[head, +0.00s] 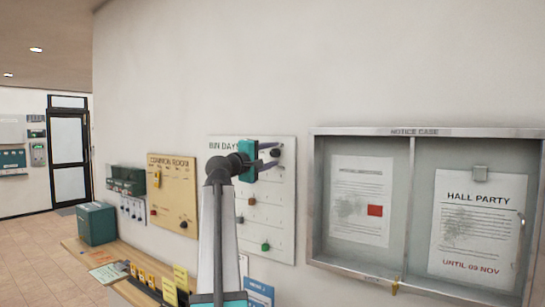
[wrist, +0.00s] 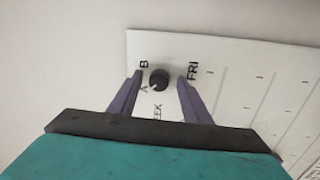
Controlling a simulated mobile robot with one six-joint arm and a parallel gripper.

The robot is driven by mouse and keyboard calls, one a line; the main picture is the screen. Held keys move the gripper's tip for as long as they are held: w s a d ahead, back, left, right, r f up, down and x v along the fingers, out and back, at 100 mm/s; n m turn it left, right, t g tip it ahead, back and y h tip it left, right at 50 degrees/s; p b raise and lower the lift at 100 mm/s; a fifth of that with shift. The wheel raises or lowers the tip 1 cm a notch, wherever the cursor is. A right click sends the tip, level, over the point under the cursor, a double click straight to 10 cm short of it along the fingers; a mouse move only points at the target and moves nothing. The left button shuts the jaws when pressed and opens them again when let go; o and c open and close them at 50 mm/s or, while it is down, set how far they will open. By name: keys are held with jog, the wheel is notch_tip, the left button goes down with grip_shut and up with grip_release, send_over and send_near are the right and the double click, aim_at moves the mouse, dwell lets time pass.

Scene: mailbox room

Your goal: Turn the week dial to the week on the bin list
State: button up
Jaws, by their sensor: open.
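The week dial (wrist: 159,79) is a small round black knob on the white BIN DAYS board (head: 280,212). In the wrist view the letters A and B stand to its left, with part of the word WEEK below. A pale mark on the knob appears to point toward A. My gripper (wrist: 160,75) is open, with one purple finger on each side of the dial; contact cannot be told. In the head view my gripper (head: 278,154) is at the upper part of the board. I cannot make out a bin list showing a week.
A glass notice case (head: 411,200) with a HALL PARTY sheet (head: 478,225) is on the wall to the right. A COMMON ROOM board (head: 173,190) hangs to the left. A wooden shelf (head: 80,246) below holds a green box (head: 97,224) and leaflets.

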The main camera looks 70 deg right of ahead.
jog(key=b+v, duration=0.3)
jog(key=v, duration=1)
jog(key=shift+a, duration=0.3)
